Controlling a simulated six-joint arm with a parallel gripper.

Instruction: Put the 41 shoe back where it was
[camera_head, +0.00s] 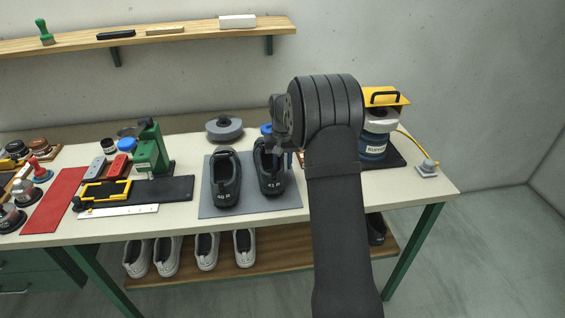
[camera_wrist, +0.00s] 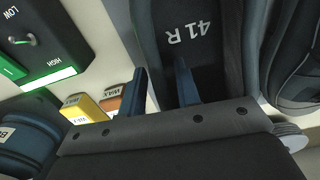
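The 41 shoe, black with a white "41 R", stands at the right of the grey mat (camera_head: 250,207) in the head view (camera_head: 272,184). In the wrist view it fills the upper middle (camera_wrist: 200,55). My gripper (camera_wrist: 162,85) is at its collar, one blue finger over the shoe's opening and the other beside its outer edge. The collar wall lies between the fingers; whether they press on it cannot be told. My arm hides part of the contact in the head view. Whether the sole rests on the mat is unclear.
The 40 R shoe (camera_head: 226,187) stands close on the left and fills the wrist view's right edge. A green press (camera_head: 150,150) is left of the mat. Pale shoes (camera_head: 206,252) stand on the lower shelf.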

